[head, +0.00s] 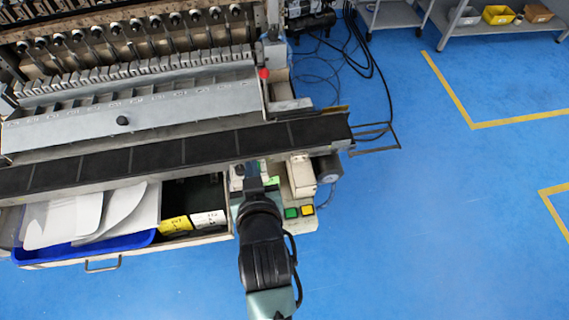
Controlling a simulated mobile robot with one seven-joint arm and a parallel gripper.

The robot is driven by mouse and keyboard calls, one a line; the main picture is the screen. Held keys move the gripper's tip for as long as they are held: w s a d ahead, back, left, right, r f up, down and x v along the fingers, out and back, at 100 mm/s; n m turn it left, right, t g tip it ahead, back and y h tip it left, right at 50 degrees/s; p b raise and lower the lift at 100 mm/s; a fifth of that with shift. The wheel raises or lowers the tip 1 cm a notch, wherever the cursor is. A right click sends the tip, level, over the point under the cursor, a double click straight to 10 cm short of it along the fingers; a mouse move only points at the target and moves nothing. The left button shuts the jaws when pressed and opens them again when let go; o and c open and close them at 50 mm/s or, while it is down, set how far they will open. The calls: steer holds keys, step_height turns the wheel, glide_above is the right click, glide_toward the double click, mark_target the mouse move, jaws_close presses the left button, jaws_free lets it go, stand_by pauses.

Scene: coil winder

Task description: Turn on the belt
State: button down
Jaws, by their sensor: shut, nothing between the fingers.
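The belt (155,155) is a long dark band with lighter cross lines, running along the front of the coil winder. A control panel (303,225) sits below its right end, with a green button (291,213) and a yellow button (307,210). My gripper (251,167) is shut and empty, pointing away from me at the belt's front edge, left of these two buttons. A bright green patch (272,182) shows just right of my gripper. My gripper and wrist hide part of the panel; I cannot tell whether the gripper touches anything.
A pale box (301,174) stands right of my gripper. Black cables (375,70) lie behind right. Blue floor at the right is clear.

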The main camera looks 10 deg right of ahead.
steer(key=f, duration=0.1)
steer(key=s+f, duration=0.1)
steer(key=f, duration=0.1)
steer(key=shift+s+d+g, duration=0.3)
steer(key=shift+s+g, duration=0.1)
steer(key=shift+w, duration=0.15)
steer(key=x, duration=0.3)
steer(key=f+p+x, duration=0.1)
steer(key=x, duration=0.3)
steer(key=s+x, duration=0.1)
steer(key=x, duration=0.3)
steer(key=shift+w+f+p, duration=0.25)
steer(key=shift+f+p, duration=0.05)
steer(key=shift+p, duration=0.05)
steer(key=shift+w+f, duration=0.15)
steer(key=shift+f, duration=0.6)
